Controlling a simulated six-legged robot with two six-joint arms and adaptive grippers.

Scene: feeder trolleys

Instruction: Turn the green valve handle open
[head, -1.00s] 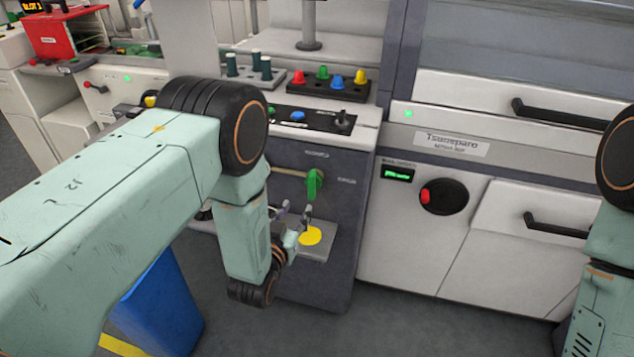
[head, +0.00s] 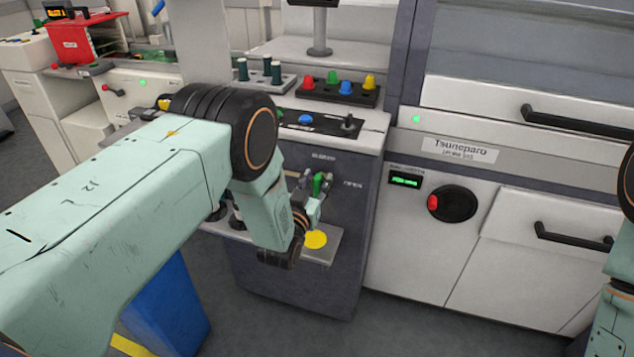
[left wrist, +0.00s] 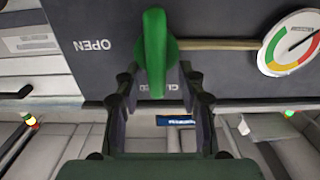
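The green valve handle (head: 317,184) is on the dark front panel of the middle trolley. In the left wrist view the handle (left wrist: 154,52) stands lengthwise in the picture, one end over the partly hidden "CL…" label. The "OPEN" label (left wrist: 92,45) is to its left there, upside down. My left gripper (head: 316,181) is at the handle. In the left wrist view its fingers (left wrist: 157,78) are apart, one on each side of the handle's lower end, with gaps visible on both sides. My right gripper is out of view; only part of that arm shows at the right edge.
A brass-coloured pipe (left wrist: 220,44) runs from the handle to a round gauge (left wrist: 290,43). A shelf with a yellow disc (head: 315,240) juts out below the handle. A blue bin (head: 167,308) stands below my left arm. Coloured knobs (head: 339,88) are on top of the trolley.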

